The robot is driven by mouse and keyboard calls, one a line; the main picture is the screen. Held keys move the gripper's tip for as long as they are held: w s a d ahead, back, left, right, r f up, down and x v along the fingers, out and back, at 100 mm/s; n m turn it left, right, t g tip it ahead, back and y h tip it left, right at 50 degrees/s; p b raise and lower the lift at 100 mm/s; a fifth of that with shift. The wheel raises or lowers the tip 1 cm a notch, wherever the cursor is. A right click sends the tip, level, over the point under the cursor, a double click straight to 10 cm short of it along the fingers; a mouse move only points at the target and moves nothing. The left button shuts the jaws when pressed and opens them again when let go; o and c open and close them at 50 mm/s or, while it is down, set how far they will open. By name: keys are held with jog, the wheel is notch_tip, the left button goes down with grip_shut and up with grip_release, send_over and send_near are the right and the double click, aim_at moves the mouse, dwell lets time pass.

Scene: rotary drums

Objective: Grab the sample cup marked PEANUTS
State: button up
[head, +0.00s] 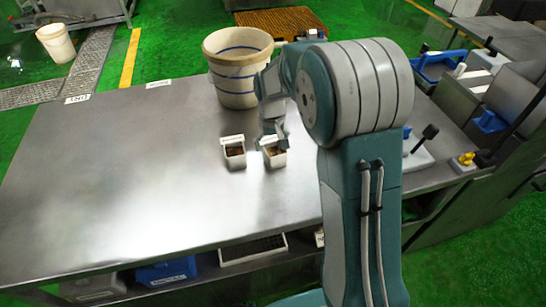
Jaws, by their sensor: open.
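Two small white sample cups stand upright on the steel table (110,190). The left cup (235,160) holds something dark brown. The right cup (275,161) holds something paler. Each has a small label at its upper edge, too small to read, so I cannot tell which is marked PEANUTS. My gripper (272,141) is open and points down at the right cup, its fingertips at or just above the rim. It partly covers that cup's label and contents. I cannot tell whether it touches the cup. The left cup is apart from it.
A large cream bucket with blue bands (238,83) stands behind the cups, close to my arm. The table's left side is clear. Dark machinery (500,110) and a white block with a black lever (415,155) stand at the right. Bins (166,271) sit below the front edge.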

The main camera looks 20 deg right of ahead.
aim_at(275, 152)
jog(key=shift+s+d+f, duration=0.1)
jog(key=shift+s+f, duration=0.05)
jog(key=shift+f, duration=0.55)
jog(key=shift+s+d+f, duration=0.1)
jog(key=shift+d+f, duration=0.05)
jog(key=shift+f, duration=0.5)
jog(key=shift+s+d+f, duration=0.1)
jog(key=shift+s+f, duration=0.05)
jog(key=shift+f, duration=0.55)
jog(key=shift+d, duration=0.1)
jog(key=c, duration=0.9)
jog(key=shift+w+r, duration=0.2)
jog(key=shift+r, duration=0.3)
jog(key=r, duration=0.1)
jog(key=s+r, duration=0.1)
jog(key=r, duration=0.2)
jog(key=shift+s+d, duration=0.2)
jog(key=shift+d, duration=0.1)
grip_shut()
jog(key=s+r, duration=0.8)
jog(key=s, duration=0.4)
jog(key=shift+s+d, duration=0.15)
jog(key=shift+d, duration=0.15)
